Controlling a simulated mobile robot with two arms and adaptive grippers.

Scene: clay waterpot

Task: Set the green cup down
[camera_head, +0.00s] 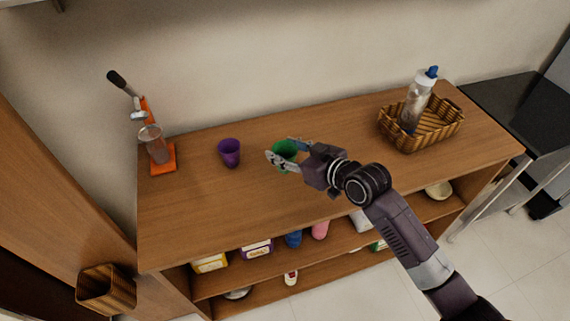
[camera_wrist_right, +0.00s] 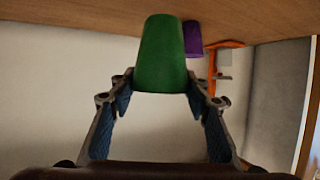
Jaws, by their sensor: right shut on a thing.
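The green cup (camera_head: 287,150) is upright at the middle of the wooden counter (camera_head: 350,130). My right gripper (camera_head: 280,149) reaches in from the right and is shut on the cup, with one finger on each side. In the right wrist view the picture is turned over, and the green cup (camera_wrist_right: 162,55) sits between the fingertips (camera_wrist_right: 163,84). The cup's base is at or very close to the counter top; I cannot tell whether it touches. My left gripper is not in view.
A purple cup (camera_head: 229,152) stands to the left of the green cup. Farther left is an orange press stand (camera_head: 164,160) with a clear cup. A wicker basket (camera_head: 440,132) holding a bottle (camera_head: 416,102) stands at the right. The counter's front is mostly clear.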

